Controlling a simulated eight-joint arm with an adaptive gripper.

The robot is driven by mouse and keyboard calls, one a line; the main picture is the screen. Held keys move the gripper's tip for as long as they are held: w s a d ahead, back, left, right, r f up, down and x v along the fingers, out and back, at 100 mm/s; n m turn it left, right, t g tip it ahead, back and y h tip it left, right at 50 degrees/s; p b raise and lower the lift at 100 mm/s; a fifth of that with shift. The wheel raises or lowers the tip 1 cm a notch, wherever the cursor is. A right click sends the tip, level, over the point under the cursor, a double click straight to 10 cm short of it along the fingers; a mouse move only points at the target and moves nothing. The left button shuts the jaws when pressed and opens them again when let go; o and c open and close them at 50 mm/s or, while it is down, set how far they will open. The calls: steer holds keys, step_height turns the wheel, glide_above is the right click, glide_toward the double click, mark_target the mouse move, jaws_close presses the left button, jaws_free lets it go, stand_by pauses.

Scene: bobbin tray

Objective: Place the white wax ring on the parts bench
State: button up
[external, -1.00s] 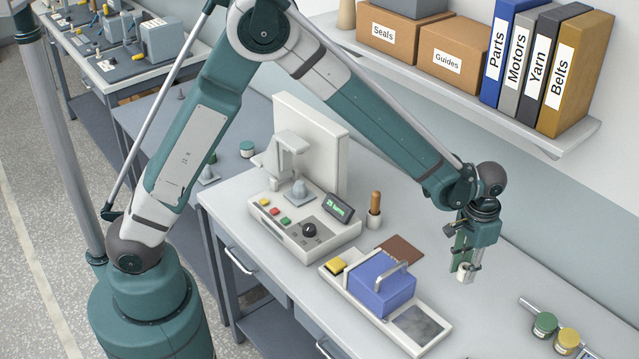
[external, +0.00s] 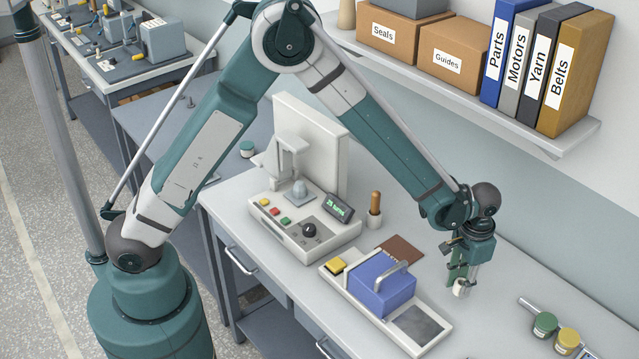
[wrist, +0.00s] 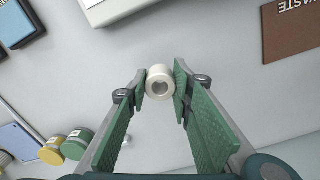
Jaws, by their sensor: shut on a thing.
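The white wax ring (external: 460,288) is a small, short cylinder with a hole. It sits between the fingertips of my gripper (external: 459,279), which is shut on it. In the wrist view the ring (wrist: 153,76) shows its dark hole, with the green finger pads of my gripper (wrist: 162,82) on both sides. The parts bench (external: 480,335) is the pale grey surface below. The ring is at or just above it, right of the tray with the blue block; I cannot tell whether it touches.
The pale tray (external: 338,293) holds a blue block (external: 380,285) and a yellow piece. A brown mat (external: 403,250) lies behind it. The bench around the ring is clear.

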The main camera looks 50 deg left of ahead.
mark_target(453, 298)
steer(key=shift+f, duration=1.7)
steer(key=shift+f, duration=0.2)
steer(key=o, duration=0.8)
steer(key=shift+r, duration=0.25)
steer(key=shift+r, duration=5.95)
